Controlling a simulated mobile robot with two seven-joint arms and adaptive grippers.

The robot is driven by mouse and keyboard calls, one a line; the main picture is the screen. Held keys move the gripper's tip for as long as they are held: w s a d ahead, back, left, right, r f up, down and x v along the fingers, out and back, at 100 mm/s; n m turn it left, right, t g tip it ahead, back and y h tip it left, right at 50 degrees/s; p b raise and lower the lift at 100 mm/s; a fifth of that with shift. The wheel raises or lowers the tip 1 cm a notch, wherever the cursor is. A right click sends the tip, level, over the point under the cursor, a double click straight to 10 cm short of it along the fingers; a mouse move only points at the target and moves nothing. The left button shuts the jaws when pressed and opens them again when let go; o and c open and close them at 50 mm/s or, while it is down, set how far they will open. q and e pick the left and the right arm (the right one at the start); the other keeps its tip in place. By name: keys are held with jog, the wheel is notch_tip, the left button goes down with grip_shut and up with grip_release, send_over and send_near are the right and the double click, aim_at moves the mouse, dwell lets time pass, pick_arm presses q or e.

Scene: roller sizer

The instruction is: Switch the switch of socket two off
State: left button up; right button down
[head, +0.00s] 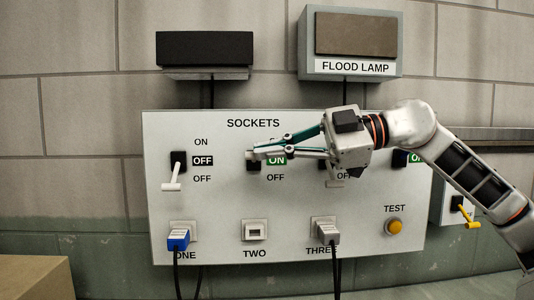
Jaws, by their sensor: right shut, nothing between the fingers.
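The white sockets panel (220,205) hangs on the wall, facing me. The switch of socket two (253,167) is in its upper middle, above the label TWO; only a bit of its dark plate shows and its lever is hidden behind my fingers. Its indicator (277,160) reads a green ON. Socket two (254,230) has no plug in it. My right gripper (252,154) comes in from the right, shut and empty, its fingertips in front of the switch; I cannot tell if they touch it. My left gripper is not in view.
Switch one (178,164) has its lever down and reads OFF. A blue plug (179,239) is in socket one, a grey plug (325,231) in socket three. A yellow test button (394,227) sits right. The flood lamp box (307,60) is above. My arm partly covers switch three.

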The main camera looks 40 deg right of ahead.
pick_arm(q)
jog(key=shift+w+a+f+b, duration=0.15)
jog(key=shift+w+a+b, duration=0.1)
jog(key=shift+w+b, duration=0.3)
pick_arm(e)
jog(key=shift+s+a+f+n, duration=0.1)
jog(key=shift+f+n, duration=0.4)
jog(key=shift+n, duration=0.1)
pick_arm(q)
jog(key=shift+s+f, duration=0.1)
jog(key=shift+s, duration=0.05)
